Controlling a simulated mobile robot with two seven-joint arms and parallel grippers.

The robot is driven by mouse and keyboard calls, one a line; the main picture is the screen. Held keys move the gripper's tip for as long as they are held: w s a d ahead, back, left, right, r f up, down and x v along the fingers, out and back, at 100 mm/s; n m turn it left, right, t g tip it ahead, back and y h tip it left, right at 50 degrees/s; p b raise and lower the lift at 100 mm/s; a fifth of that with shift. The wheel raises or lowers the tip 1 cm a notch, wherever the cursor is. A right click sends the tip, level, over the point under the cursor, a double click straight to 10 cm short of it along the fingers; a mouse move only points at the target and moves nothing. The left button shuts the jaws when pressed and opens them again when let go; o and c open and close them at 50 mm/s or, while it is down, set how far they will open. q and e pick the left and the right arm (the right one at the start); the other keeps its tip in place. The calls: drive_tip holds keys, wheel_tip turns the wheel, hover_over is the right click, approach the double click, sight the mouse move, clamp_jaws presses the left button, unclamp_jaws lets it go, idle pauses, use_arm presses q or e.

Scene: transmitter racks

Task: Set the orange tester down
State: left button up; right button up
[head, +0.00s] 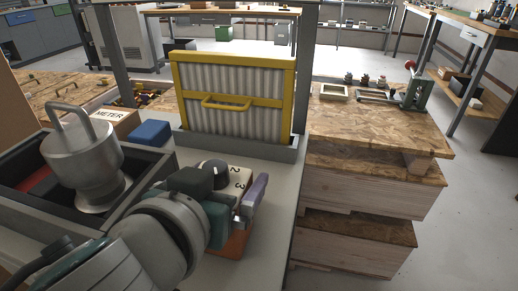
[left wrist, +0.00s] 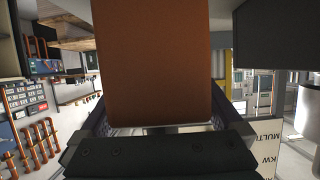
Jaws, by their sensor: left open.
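The orange tester (head: 237,242) stands on the grey bench top, with a pale face, a dark knob and the numerals 2 and 3 on its upper part. My left gripper (head: 226,203) is around its upper part with its jaws open; the arm hides much of its left side. In the left wrist view the tester's plain orange-brown side (left wrist: 155,65) fills the middle, between the two fingers of the left gripper (left wrist: 160,118). Whether a finger touches it is hard to tell. My right gripper is not in view.
A yellow-framed pleated filter (head: 235,125) stands in a grey tray behind the tester. A metal canister (head: 85,165) in a dark bin, a blue block (head: 151,132) and a METER box (head: 113,122) are at left. The bench's right edge is close; wooden crates (head: 360,185) stand beyond.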

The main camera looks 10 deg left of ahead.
use_arm(q)
drive_tip(key=shift+c, duration=0.4)
drive_tip(key=c, duration=1.3)
drive_tip(key=shift+c, duration=0.6)
drive_tip(key=shift+r, duration=0.15)
